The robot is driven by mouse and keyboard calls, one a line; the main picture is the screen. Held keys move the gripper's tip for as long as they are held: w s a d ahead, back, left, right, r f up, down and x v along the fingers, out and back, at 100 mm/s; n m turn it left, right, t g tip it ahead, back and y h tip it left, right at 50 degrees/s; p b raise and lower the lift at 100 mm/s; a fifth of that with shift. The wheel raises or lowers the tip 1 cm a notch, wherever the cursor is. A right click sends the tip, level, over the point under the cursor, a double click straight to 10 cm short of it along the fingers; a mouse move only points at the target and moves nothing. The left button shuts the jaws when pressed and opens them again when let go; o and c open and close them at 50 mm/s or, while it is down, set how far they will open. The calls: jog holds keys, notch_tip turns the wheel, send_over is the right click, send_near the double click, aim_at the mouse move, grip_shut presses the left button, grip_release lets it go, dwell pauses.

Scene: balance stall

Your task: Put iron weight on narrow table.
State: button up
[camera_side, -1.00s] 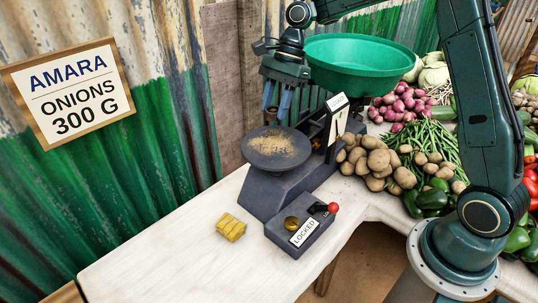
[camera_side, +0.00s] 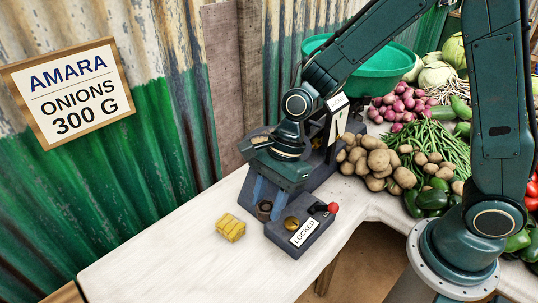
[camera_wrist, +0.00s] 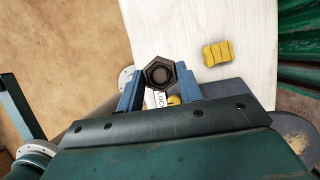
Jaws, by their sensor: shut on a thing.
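The dark iron weight (camera_wrist: 160,74), hexagonal with a round recess in its top, is between the blue fingers of my gripper (camera_wrist: 160,90). My gripper is shut on it. In the side view the weight (camera_side: 264,210) shows small below my gripper, in front of the scale and left of the brass knob. Whether it touches anything beneath is unclear. The narrow table (camera_side: 165,258) has a pale whitish top, bare at the front left. My gripper hides most of the scale's dark plate in the side view.
A yellow ribbed block (camera_side: 230,228) lies on the table left of the weight; it also shows in the wrist view (camera_wrist: 217,53). The scale's locking box (camera_side: 300,234), labelled LOCKED, has a red-knobbed lever. The green pan (camera_side: 375,75) and piled potatoes (camera_side: 368,160) stand behind.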

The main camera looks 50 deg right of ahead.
jog(key=shift+s+a+f, duration=0.2)
jog(key=shift+s+f, duration=0.05)
jog(key=shift+s, duration=0.3)
jog(key=shift+f, duration=0.1)
send_over(267, 269)
jog(key=d, duration=0.1)
notch_tip(267, 269, down, 16)
jog(key=shift+d, duration=0.1)
jog(key=shift+f, duration=0.1)
dwell(0.3)
jog(key=shift+f, duration=1.8)
jog(key=shift+f, duration=0.1)
jog(key=o, duration=1.1)
